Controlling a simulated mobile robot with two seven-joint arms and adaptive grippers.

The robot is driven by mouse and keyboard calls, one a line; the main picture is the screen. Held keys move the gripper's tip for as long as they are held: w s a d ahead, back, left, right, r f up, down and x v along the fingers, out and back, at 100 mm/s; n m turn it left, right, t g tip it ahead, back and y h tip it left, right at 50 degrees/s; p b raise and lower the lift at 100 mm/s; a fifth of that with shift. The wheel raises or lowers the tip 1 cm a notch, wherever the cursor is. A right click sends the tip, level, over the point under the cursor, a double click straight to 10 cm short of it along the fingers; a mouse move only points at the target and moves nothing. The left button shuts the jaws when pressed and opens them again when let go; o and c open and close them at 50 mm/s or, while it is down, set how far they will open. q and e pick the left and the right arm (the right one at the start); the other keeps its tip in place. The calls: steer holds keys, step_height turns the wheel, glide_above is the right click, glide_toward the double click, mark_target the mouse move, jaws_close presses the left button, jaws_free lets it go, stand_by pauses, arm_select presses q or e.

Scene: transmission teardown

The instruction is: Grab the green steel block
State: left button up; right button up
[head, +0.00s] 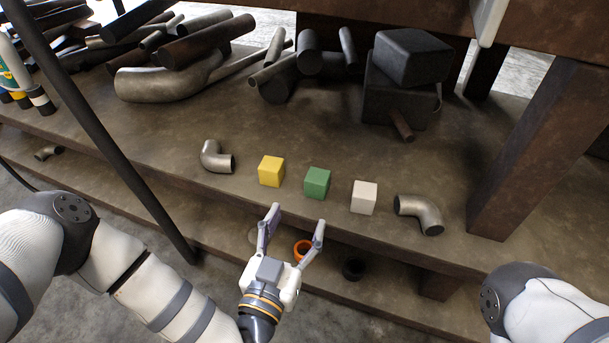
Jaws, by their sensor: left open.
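The green steel block (317,183) sits on the brown shelf (150,140) near its front edge, between a yellow block (271,171) and a white block (364,197). The three stand apart in a row. My left gripper (296,220) is open and empty, with its fingers pointing up toward the blocks. In the picture its fingertips lie just below the green block, and they do not touch it. My right arm shows at the lower right, but its gripper is out of view.
Curved metal elbows (215,158) and (420,213) flank the row of blocks. Pipes (165,80) and dark blocks (400,90) lie behind. A thick post (545,150) stands at right, and a thin dark pole (110,135) at left. An orange ring (303,249) lies on the lower shelf.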

mark_target(315, 183)
arm_select(q)
steer(key=b+x, duration=0.1)
steer(key=x, duration=0.3)
steer(key=b+x, duration=0.2)
steer(key=x, duration=0.2)
steer(key=b+x, duration=0.2)
steer(key=x, duration=0.2)
steer(key=shift+d+r, duration=0.2)
steer(key=shift+d, duration=0.1)
steer(key=shift+w+r, duration=0.1)
steer(key=shift+r, duration=0.15)
steer(key=shift+c, duration=0.6)
arm_select(e)
steer(key=shift+g, duration=0.5)
steer(key=s+f, duration=0.2)
steer(key=f, duration=0.1)
steer(key=shift+f, duration=0.3)
arm_select(q)
jaws_close()
